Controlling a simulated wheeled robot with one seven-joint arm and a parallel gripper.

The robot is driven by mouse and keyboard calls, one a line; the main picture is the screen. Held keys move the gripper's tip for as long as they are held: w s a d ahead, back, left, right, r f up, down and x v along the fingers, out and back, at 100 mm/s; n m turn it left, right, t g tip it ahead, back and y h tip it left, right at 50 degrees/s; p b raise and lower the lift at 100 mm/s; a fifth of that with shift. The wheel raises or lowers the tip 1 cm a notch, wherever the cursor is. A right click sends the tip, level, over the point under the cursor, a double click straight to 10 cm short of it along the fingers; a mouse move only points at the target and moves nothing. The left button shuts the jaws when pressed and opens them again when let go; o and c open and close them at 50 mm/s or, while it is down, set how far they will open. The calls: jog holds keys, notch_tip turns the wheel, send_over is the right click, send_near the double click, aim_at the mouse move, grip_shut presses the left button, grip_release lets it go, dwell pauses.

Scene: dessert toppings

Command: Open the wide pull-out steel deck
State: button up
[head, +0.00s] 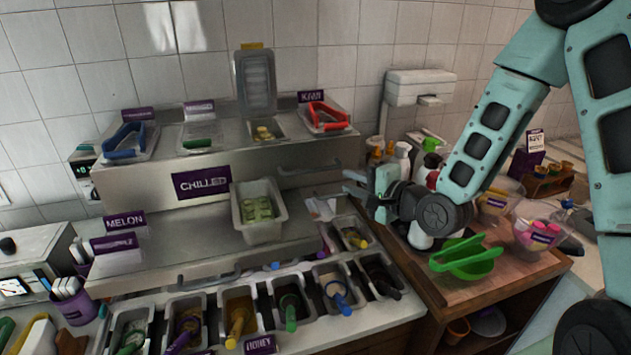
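A wide steel deck (185,238) forms the lower tier of the counter unit, below the purple CHILLED label (202,182). I cannot tell from this view how far the deck is pulled out. My gripper (346,183) is right of the tub, pointing left, its two pale fingers apart and nothing visible between them.
A row of topping tubs (240,308) with coloured utensils lies in front of the deck. Bottles (402,155) stand behind my gripper. A purple cup (75,308) is at left.

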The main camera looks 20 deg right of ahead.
aim_at(317, 171)
jog(key=b+x, duration=0.1)
jog(key=x, duration=1.2)
jog(key=shift+s, duration=0.1)
grip_shut()
